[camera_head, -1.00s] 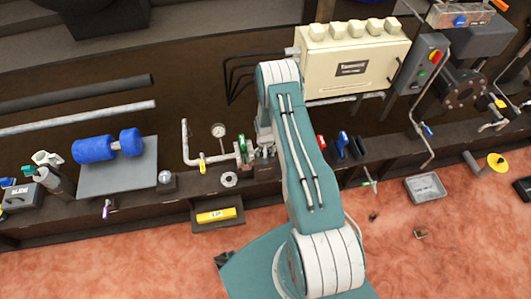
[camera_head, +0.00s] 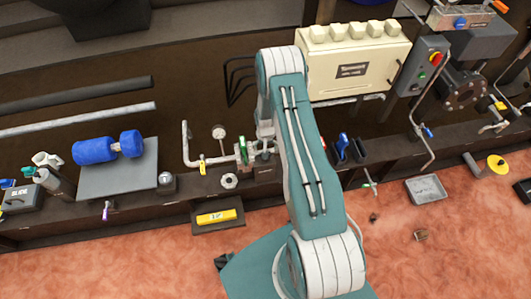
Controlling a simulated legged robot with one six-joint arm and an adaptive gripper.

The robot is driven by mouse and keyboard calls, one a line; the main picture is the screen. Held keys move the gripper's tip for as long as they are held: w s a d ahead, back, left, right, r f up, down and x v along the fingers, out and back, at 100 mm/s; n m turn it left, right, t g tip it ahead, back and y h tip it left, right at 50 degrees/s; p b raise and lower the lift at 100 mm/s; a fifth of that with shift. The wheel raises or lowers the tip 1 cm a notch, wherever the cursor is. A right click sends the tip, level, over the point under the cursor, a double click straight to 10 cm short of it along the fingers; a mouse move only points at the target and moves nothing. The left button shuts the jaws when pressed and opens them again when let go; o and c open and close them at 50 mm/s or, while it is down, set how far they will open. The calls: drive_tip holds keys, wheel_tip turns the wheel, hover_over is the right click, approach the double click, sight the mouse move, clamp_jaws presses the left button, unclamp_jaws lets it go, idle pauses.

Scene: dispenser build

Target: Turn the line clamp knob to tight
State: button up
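I cannot tell for sure which part is the line clamp knob. A green round part (camera_head: 242,151) sits on the grey pipe line beside the gauge and is the closest fitting to the end of my arm. A silver hex-shaped piece (camera_head: 229,181) lies on the dark ledge just below it. My gripper (camera_head: 262,150) is down by the pipe, just right of the green part. It is small and partly hidden by my arm, so its fingers and any contact do not show clearly.
A pressure gauge (camera_head: 218,132) and a yellow handle (camera_head: 202,168) are on the line to the left. A cream box (camera_head: 355,68) stands behind my arm. Blue-handled tools (camera_head: 343,140) stand to the right.

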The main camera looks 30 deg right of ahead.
wheel_tip(320, 180, up, 7)
idle(0.3)
idle(0.4)
drive_tip(key=s+a+r+n+t, duration=0.1)
drive_tip(key=a+r, duration=0.2)
drive_tip(key=r, duration=0.7)
drive_tip(key=s+a+r+n+t, duration=0.1)
drive_tip(key=a+r, duration=0.1)
drive_tip(key=r, duration=0.9)
drive_tip(key=s+a+r+n+t, duration=0.1)
drive_tip(key=s+a+r, duration=0.15)
drive_tip(key=r, duration=0.75)
drive_tip(key=s+a+r+n+t, duration=0.1)
drive_tip(key=s+a+r, duration=0.2)
drive_tip(key=s+r, duration=0.4)
drive_tip(key=s+a+r+n+t, duration=0.1)
drive_tip(key=s+a+r, duration=0.3)
drive_tip(key=s, duration=1)
wheel_tip(320, 180, up, 3)
drive_tip(key=shift+f+t, duration=0.1)
drive_tip(key=shift+t, duration=0.2)
